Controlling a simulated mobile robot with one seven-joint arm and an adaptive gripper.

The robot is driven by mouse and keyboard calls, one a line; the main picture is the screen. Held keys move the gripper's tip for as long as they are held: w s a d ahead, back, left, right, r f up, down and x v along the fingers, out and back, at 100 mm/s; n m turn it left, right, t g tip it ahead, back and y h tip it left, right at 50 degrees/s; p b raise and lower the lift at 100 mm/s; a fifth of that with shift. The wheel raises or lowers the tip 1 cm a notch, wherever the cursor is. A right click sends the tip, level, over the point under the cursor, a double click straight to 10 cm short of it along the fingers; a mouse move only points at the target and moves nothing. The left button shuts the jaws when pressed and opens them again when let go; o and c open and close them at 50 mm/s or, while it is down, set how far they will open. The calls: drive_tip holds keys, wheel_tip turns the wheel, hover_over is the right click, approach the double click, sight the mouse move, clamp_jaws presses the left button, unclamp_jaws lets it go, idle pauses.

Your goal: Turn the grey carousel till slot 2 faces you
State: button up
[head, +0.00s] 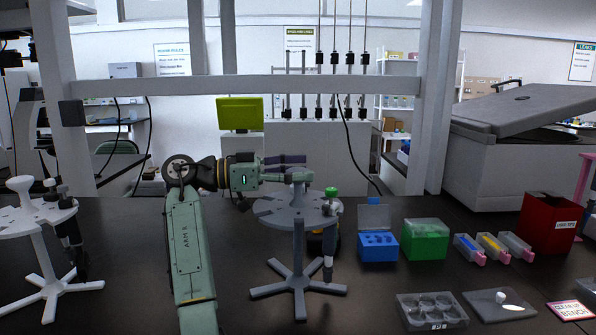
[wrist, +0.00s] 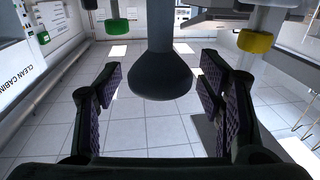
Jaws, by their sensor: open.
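The grey carousel (head: 268,207) stands on the dark bench in the middle of the head view, on a post with a star-shaped foot. A pipette with a green top (head: 331,191) hangs at its right side. My gripper (head: 287,166) is at the carousel's top, around its central knob. In the wrist view, the dark grey knob (wrist: 162,80) lies between the two open fingers, with a gap on each side. A green cap (wrist: 117,27) and a yellow cap (wrist: 254,41) show beyond the fingers. Slot numbers cannot be read.
A white carousel (head: 25,218) with dark pipettes stands at the left. Right of the grey carousel are a blue box (head: 378,247), a green box (head: 425,240), small trays, a well plate (head: 432,311) and a red bin (head: 548,222).

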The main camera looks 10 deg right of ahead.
drive_tip(key=a, duration=1.2)
drive_tip(key=shift+w, duration=0.4)
